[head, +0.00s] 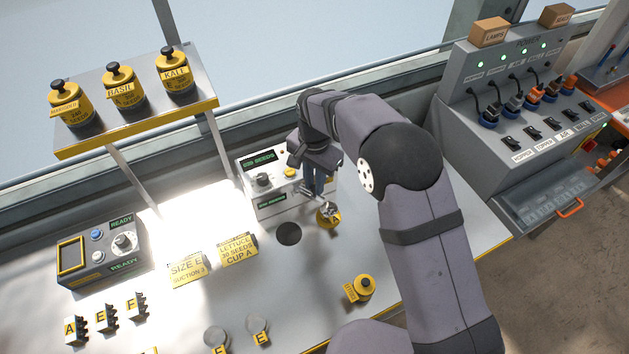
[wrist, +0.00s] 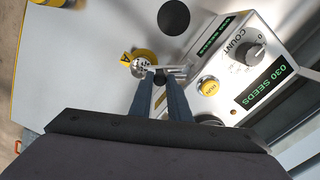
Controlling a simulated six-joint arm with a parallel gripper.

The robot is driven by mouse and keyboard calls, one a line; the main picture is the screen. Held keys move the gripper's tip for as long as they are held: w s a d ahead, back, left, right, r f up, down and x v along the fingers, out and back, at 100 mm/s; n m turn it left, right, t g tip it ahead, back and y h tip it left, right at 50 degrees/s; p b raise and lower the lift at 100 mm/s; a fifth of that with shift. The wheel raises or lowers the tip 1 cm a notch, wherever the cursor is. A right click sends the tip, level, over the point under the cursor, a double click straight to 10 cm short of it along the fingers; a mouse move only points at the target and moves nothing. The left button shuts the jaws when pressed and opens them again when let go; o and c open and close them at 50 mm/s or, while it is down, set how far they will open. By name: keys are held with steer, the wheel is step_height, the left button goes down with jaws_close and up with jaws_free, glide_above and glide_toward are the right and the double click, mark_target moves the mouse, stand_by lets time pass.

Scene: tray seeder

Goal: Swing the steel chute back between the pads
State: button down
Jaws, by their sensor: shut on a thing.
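The steel chute (wrist: 172,69) shows in the wrist view as a small bright metal piece at my fingertips. In the head view it (head: 312,190) is a thin bright shape in front of the seed counter (head: 268,212). My gripper (wrist: 161,77) is shut on the chute, at what looks like a dark knob between the two fingers. In the head view my gripper (head: 319,186) points down at the counter's right front. A yellow cup marked A (head: 329,218) stands just below and beside the chute's end; whether they touch is unclear. I cannot make out the pads.
A dark round spot (head: 289,234) lies in the bench left of the cup. The counter reads 030 SEEDS and has a yellow button (wrist: 208,88) and a dial. Yellow signs (head: 238,249) lie to the left. A yellow-topped piece (head: 364,286) stands nearer the front.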

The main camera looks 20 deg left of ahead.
steer(key=shift+s+a+m+b, duration=0.2)
steer(key=shift+s+m, duration=0.3)
steer(key=shift+m, duration=0.85)
steer(key=shift+s+a+m+b, duration=0.1)
steer(key=shift+s+a+m, duration=0.3)
steer(key=shift+m, duration=1)
steer(key=shift+s+a+m+b, duration=0.1)
steer(key=shift+s+m, duration=0.5)
steer(key=shift+m, duration=0.75)
steer(key=c, duration=1.7)
jaws_free()
steer(key=shift+o, duration=0.2)
step_height(320, 180, up, 8)
steer(key=b, duration=0.2)
steer(key=shift+f, duration=0.25)
